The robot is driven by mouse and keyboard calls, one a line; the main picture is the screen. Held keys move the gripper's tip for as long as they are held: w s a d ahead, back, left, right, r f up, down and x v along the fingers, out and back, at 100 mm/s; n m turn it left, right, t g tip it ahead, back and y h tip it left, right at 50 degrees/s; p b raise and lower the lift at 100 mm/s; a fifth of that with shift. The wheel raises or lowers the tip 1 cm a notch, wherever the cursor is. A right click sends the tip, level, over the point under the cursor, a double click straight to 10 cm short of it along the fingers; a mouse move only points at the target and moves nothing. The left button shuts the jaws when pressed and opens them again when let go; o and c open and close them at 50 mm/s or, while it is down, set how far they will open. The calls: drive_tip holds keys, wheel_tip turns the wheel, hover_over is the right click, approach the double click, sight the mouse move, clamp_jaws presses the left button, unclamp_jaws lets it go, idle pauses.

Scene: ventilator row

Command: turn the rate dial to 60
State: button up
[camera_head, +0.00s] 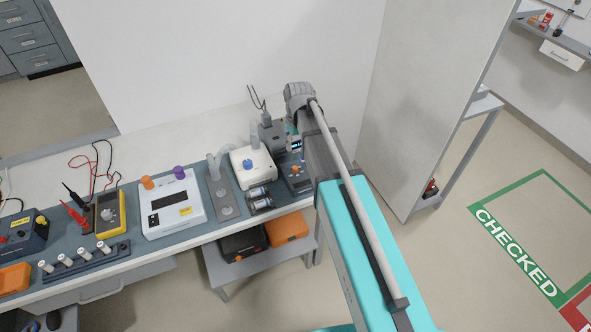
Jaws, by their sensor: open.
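A white unit (251,174) with a blue knob (248,164) stands toward the right end of the bench. Right of it is a dark grey unit (296,184) with an orange knob (295,169) and a small lit display (297,144). No label or scale can be read, so I cannot tell which knob is the rate dial or where it points. My arm reaches up to a grey joint above the back of these units. I cannot make out my gripper's fingers; they do not show.
Two metallic cylinders (260,198) lie in front of the white unit. Left are a grey plate with clear tubing (222,190), a white device (173,206) and a yellow meter (110,214). An orange box (288,228) sits on the lower shelf. A tall panel (420,110) stands at right.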

sight(295, 168)
drive_tip(key=shift+s+a+f+b, duration=0.1)
drive_tip(key=shift+a+f+b, duration=0.05)
drive_tip(key=shift+f+b, duration=5.35)
drive_tip(key=shift+f, duration=0.15)
clamp_jaws()
